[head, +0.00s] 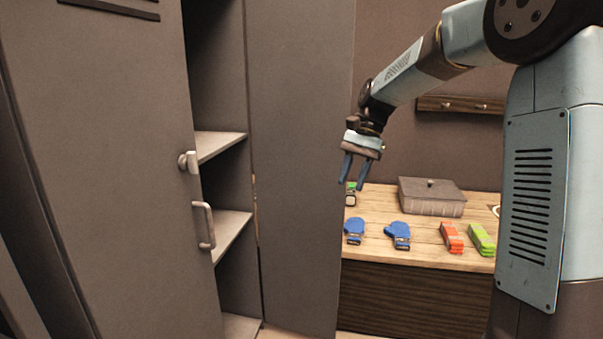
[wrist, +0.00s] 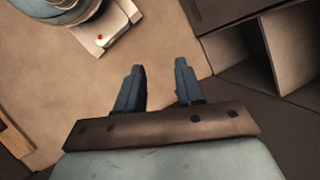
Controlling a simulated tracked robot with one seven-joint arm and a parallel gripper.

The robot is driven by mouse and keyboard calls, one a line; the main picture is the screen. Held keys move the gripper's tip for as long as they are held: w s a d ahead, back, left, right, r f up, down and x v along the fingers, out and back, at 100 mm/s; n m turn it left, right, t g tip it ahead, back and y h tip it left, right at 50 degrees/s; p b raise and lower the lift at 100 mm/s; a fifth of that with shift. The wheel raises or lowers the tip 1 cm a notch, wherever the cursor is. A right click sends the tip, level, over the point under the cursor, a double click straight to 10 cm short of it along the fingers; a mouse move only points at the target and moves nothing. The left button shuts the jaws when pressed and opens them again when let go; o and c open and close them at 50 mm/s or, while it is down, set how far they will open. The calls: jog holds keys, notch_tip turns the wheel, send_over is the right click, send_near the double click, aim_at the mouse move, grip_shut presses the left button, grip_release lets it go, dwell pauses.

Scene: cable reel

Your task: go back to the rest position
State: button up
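My gripper (head: 354,168) is in the middle of the head view, hanging down at the end of my arm. It appears in front of the left end of the wooden bench (head: 375,248). Its two blue fingers are apart with nothing between them. In the wrist view the gripper (wrist: 160,72) also shows both fingers spread, with bare floor beyond them.
A grey locker (head: 110,150) with an open door and shelves (head: 232,225) stands at the left. On the bench are blue gloves (head: 398,235), a red item (head: 451,238), a green item (head: 481,240) and a grey lidded box (head: 431,196). A peg rail (head: 460,105) hangs behind.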

jog(key=s+d+n+t+h, duration=0.1)
jog(key=s+d+n+t, duration=0.2)
jog(key=s, duration=1.1)
jog(key=s+d+r+n+t+h, duration=0.1)
jog(key=s+d+t, duration=0.5)
jog(key=s, duration=0.7)
jog(key=shift+s+d+r+n+h, duration=0.2)
jog(key=shift+s+d+n+h, duration=0.2)
jog(key=shift+d+n+h, duration=0.45)
